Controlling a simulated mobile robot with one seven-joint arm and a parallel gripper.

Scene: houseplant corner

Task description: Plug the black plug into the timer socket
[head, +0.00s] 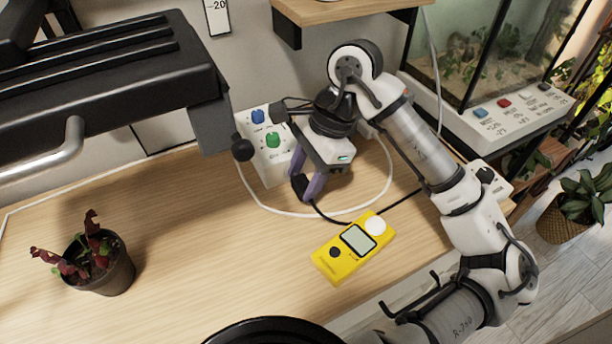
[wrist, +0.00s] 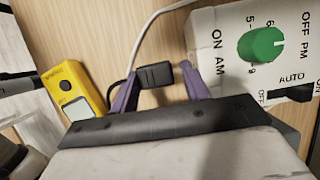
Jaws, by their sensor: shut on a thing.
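The black plug (wrist: 155,76) is held between the purple fingers of my gripper (wrist: 155,95), just above the wooden table. In the head view the plug (head: 299,184) and my gripper (head: 308,187) are in front of the white timer box. The timer (head: 259,146) has a blue knob and a green knob. Its green dial and ON, OFF and AUTO markings show in the wrist view, where the timer (wrist: 225,45) is right of the plug. The plug's right end points towards the timer, with a small gap. I cannot make out the socket opening.
A yellow meter (head: 336,263) lies in front of my gripper, near the plug's black cord. A white cable (head: 340,216) loops over the table. A potted plant (head: 112,275) stands at left. A glass tank (head: 470,60) is at the back right.

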